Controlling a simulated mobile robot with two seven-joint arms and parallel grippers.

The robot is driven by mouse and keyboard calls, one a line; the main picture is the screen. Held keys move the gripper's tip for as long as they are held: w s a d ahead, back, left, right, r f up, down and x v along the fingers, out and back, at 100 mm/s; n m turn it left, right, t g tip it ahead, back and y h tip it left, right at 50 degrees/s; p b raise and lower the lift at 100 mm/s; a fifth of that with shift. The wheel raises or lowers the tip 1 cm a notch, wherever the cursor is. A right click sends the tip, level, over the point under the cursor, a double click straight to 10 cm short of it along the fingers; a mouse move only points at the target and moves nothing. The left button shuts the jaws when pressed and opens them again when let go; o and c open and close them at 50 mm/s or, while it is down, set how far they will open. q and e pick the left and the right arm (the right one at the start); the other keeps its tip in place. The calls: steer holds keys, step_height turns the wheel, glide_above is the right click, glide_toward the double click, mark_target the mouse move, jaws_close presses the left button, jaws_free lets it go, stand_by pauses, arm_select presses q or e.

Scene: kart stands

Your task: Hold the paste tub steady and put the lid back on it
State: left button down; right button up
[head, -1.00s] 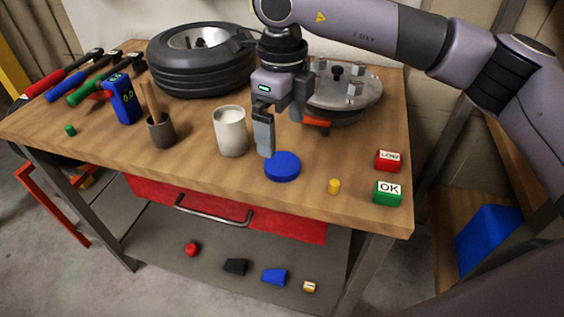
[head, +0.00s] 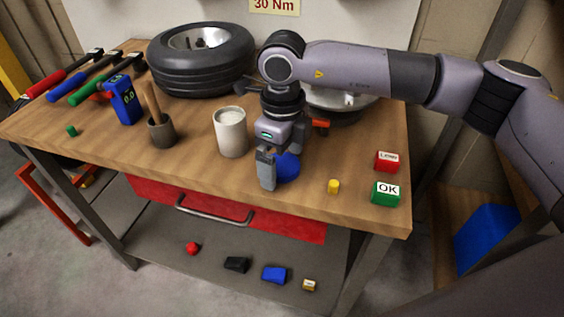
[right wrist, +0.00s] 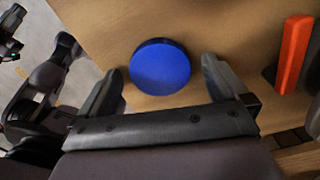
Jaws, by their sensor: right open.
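The paste tub (head: 231,135) is a white, open cylinder with pale paste inside, upright on the wooden bench. The lid (head: 290,168) is a blue disc lying on the bench to the right of the tub and nearer the front edge. My right gripper (head: 282,168) is open over the lid and partly hides it. In the right wrist view the lid (right wrist: 160,67) lies between the two spread fingers, with bench showing on both sides. What seems to be my left gripper (right wrist: 12,32) shows at that view's left edge, too partial to read. Nothing holds the tub.
A grey pot with a wooden stick (head: 161,132) and a blue meter (head: 124,100) stand left of the tub. A tire (head: 203,72) and a metal hub (head: 340,103) are behind. A yellow cylinder (head: 334,187) and red (head: 387,161) and green (head: 386,193) blocks are right.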

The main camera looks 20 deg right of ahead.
mark_target(283, 164)
steer(key=c, duration=1.1)
steer(key=shift+r, duration=0.15)
step_height(283, 164, up, 20)
